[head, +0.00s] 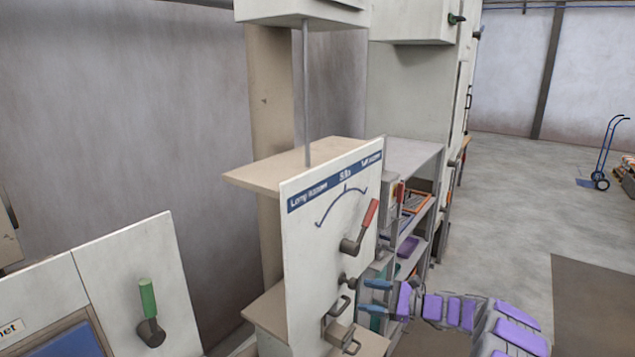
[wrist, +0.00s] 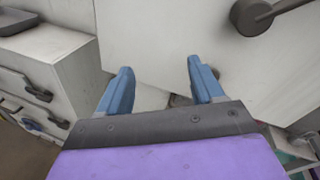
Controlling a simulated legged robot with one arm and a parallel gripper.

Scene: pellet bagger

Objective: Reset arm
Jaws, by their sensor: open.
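My gripper (head: 374,297) is at the lower middle of the head view, in front of the white lever panel (head: 318,240). Its two blue fingers are apart with nothing between them. In the wrist view my gripper (wrist: 158,85) points at a pale panel face (wrist: 150,35), fingers spread. My purple and grey arm reaches in from the lower right of the head view. A lever with a red handle (head: 370,214) is on the panel, above my gripper, tilted up to the right. A dark round lever hub (wrist: 252,16) shows at the top right of the wrist view.
A panel with a green-handled lever (head: 148,298) stands at the lower left. Below the red lever are dark handles (head: 339,306) close to my gripper. Shelves (head: 415,200) with trays stand behind. Open floor (head: 500,200) lies to the right, with a blue hand truck (head: 606,155) farther off.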

